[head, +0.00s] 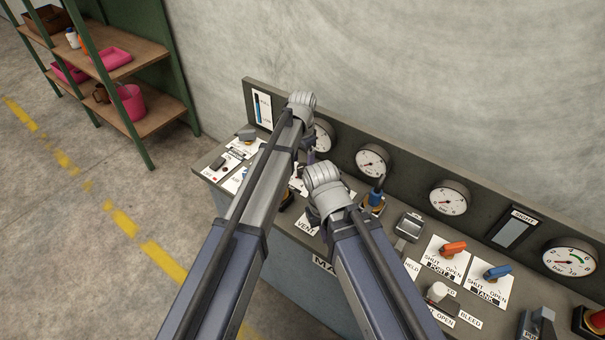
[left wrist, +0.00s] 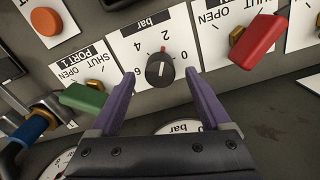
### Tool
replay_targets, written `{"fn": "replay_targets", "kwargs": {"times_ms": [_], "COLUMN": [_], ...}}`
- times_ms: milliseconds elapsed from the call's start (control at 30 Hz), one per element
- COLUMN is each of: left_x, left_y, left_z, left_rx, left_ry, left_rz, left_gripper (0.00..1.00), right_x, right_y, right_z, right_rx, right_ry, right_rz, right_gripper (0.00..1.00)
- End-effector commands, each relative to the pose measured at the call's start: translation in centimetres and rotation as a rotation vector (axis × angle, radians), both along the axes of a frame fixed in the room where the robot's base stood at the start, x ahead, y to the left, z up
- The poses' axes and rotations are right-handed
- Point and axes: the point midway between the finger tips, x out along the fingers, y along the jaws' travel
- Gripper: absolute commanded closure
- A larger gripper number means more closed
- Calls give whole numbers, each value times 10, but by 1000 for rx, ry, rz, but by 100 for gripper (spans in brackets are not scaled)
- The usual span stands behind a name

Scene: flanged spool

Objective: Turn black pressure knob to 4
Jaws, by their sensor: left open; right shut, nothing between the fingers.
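The black pressure knob (left wrist: 160,71) is on a white plate with a bar scale, seen upside down in the left wrist view. Its red mark points up toward the 2; the 4 is to the left of it. My left gripper (left wrist: 159,78) is open, with one purple finger on each side of the knob and a gap on both sides. In the head view my left arm covers the knob, and the left gripper (head: 309,156) is mostly hidden. My right gripper (head: 322,190) is over the panel, lower and to the right; its fingers are hidden behind its wrist.
A green handle (left wrist: 83,98) and a red handle (left wrist: 260,36) flank the knob. Gauges (head: 373,161) line the panel's back. An orange handle (head: 453,248) and a blue handle (head: 497,271) are to the right. A shelf (head: 150,115) stands at the left.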

Motion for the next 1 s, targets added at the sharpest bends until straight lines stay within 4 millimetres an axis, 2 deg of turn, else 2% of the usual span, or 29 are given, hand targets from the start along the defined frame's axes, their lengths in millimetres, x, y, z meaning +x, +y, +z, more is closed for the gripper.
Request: {"fn": "replay_targets", "kwargs": {"times_ms": [33, 200, 567, 1000], "left_x": [0, 0, 0, 0], "left_y": [0, 0, 0, 0], "left_z": [-14, -30, -32, -32], "left_rx": [0, 0, 0, 0], "left_ry": [0, 0, 0, 0], "left_rz": [0, 0, 0, 0], "left_gripper": [19, 19, 19, 66], "right_x": [0, 0, 0, 0], "right_y": [0, 0, 0, 0], "right_z": [-14, -30, -32, -32], "right_rx": [0, 0, 0, 0], "right_ry": [0, 0, 0, 0], "right_rz": [0, 0, 0, 0], "right_gripper": [100, 100, 100, 100]}}
